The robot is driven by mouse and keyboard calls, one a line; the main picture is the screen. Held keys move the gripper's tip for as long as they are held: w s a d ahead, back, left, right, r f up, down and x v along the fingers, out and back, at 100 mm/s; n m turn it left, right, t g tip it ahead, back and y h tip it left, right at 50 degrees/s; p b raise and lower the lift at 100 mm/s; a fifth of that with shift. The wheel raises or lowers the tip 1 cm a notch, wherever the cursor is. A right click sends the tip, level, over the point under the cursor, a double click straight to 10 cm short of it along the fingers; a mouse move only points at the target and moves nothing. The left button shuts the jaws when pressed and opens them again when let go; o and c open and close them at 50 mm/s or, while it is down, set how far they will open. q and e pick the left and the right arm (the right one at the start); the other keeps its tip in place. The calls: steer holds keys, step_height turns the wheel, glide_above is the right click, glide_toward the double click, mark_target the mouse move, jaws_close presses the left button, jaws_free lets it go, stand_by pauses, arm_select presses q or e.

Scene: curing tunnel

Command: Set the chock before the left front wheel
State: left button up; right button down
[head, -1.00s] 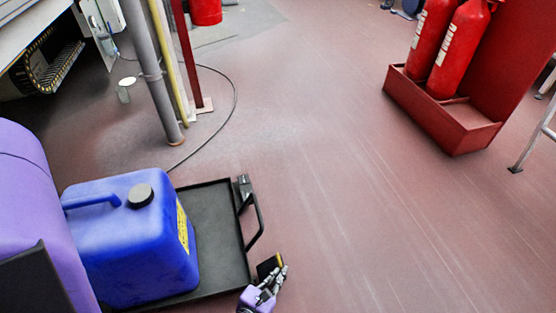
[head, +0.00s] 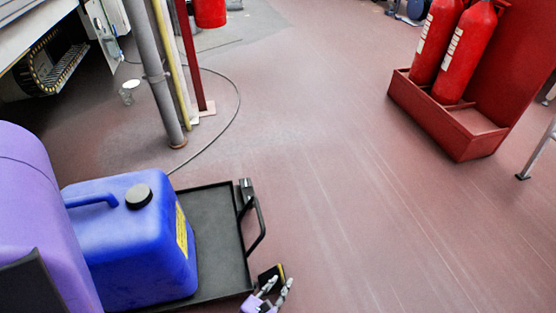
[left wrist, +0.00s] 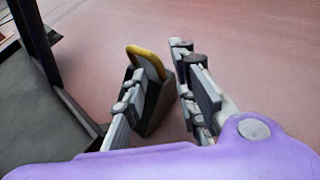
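The chock (head: 268,277), a black wedge with a yellow edge, appears to rest on the floor by the near right corner of the black cart (head: 222,240). My left gripper (head: 279,286) is just on the near side of it, with its fingers spread. In the left wrist view the chock (left wrist: 155,95) shows between the open fingers (left wrist: 158,68), closer to the left one, which covers part of it. I cannot tell whether that finger touches it. The cart's wheels are hidden under its deck. My right gripper is not in view.
A blue canister (head: 135,245) stands on the cart, whose black handle (head: 258,230) sticks out to the right. Red extinguishers stand in a red stand (head: 455,130) at upper right. A grey post (head: 155,75) and a cable are behind the cart.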

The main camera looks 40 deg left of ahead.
arm_select(q)
steer(key=shift+r, duration=0.1)
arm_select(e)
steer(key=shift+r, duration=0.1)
